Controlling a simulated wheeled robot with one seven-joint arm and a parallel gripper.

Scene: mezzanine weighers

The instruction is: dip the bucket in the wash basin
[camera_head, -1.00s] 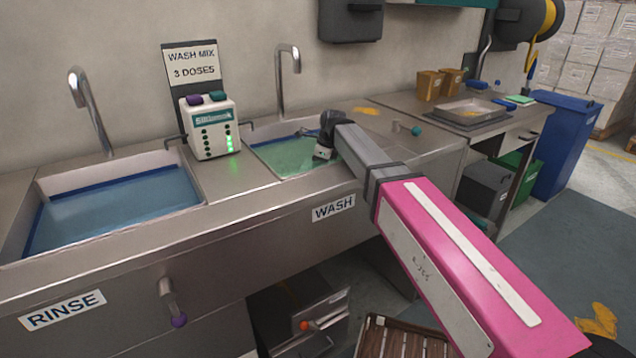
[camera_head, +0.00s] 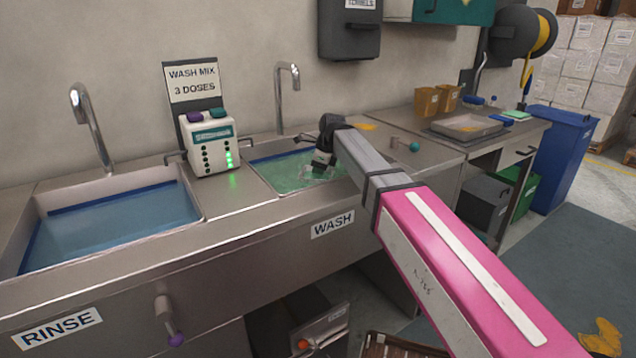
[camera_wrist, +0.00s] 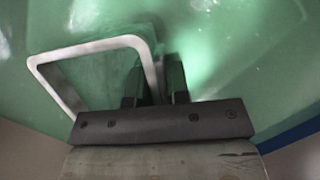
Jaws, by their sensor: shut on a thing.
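The wash basin (camera_head: 262,182) is the right-hand sink, labelled WASH, and holds green liquid. My gripper (camera_head: 324,158) reaches down into it from the right, close above the liquid. In the wrist view my gripper (camera_wrist: 155,88) has its dark fingers down at the liquid, beside the pale squarish rim of the bucket (camera_wrist: 88,46). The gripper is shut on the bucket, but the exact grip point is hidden. Green liquid shows inside the rim and around it. Pale ripples surround the spot in the head view. Most of the bucket's body is hidden.
A rinse basin (camera_head: 195,195) with blue liquid is at left. A white dosing unit (camera_head: 208,145) with green lights stands between the basins. Faucets (camera_head: 288,80) rise behind. A teal-knobbed lever (camera_head: 405,145) is right of the wash basin.

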